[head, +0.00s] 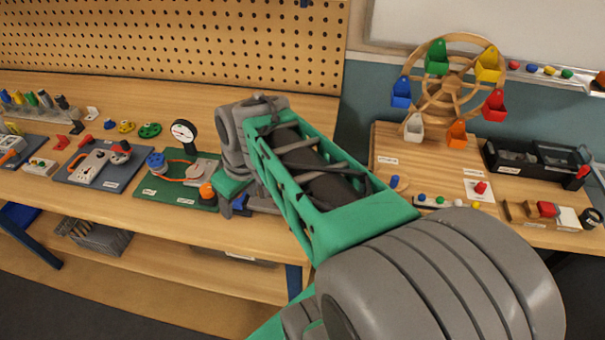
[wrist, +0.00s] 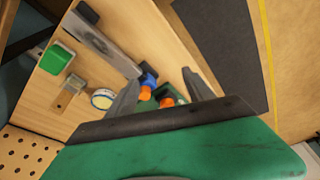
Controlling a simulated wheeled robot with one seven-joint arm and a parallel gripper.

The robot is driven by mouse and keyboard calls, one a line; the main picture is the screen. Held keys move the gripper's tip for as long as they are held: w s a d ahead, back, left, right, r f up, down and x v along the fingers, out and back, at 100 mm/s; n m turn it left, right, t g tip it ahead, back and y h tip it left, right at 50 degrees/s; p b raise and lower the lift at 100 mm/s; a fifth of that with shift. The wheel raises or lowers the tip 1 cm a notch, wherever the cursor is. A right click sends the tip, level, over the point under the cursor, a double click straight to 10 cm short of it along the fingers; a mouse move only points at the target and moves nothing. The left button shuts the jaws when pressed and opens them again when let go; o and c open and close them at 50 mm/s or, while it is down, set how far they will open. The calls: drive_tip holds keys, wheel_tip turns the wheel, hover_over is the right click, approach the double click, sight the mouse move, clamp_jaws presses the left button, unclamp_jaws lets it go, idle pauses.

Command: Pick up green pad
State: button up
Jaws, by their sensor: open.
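A small bright green pad (wrist: 57,58) with rounded corners shows at the upper left of the wrist view, on the wooden bench near a pale block. I cannot make it out in the head view, where my arm covers part of the bench. My gripper (wrist: 160,88) is open, its two grey fingers apart with nothing held between them. The pad lies outside the fingers, to their left in the wrist view. In the head view my gripper (head: 240,207) is low over the bench, largely hidden by my arm.
A dark green board (head: 170,192) with a gauge (head: 183,133) and an orange knob (head: 207,190) lies left of my gripper. A long metal bar (wrist: 103,42) lies near the pad. A pegboard (head: 170,45) stands behind. A Ferris wheel model (head: 450,90) stands on the right bench.

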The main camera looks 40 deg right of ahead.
drive_tip(key=o, duration=0.3)
drive_tip(key=w+d+n+y+p, duration=0.1)
drive_tip(key=w+d+n, duration=0.1)
drive_tip(key=d, duration=1)
drive_tip(key=shift+d+f, duration=0.25)
drive_tip(key=shift+f, duration=0.15)
drive_tip(key=shift+o, duration=1)
drive_tip(key=s+d+n, duration=0.1)
drive_tip(key=d, duration=0.2)
drive_tip(key=s+d+f+n, duration=0.1)
drive_tip(key=d, duration=0.3)
drive_tip(key=s+d+f+y+p, duration=0.1)
drive_tip(key=d, duration=0.2)
drive_tip(key=shift+d+n+t, duration=0.25)
drive_tip(key=shift+n+t, duration=0.05)
drive_tip(key=shift+n, duration=0.1)
drive_tip(key=x, duration=0.2)
drive_tip(key=p+x, duration=0.1)
drive_tip(key=x, duration=0.4)
drive_tip(key=shift+s+d+f+p, duration=0.1)
drive_tip(key=shift+d+f+p, duration=0.2)
drive_tip(key=shift+f, duration=0.15)
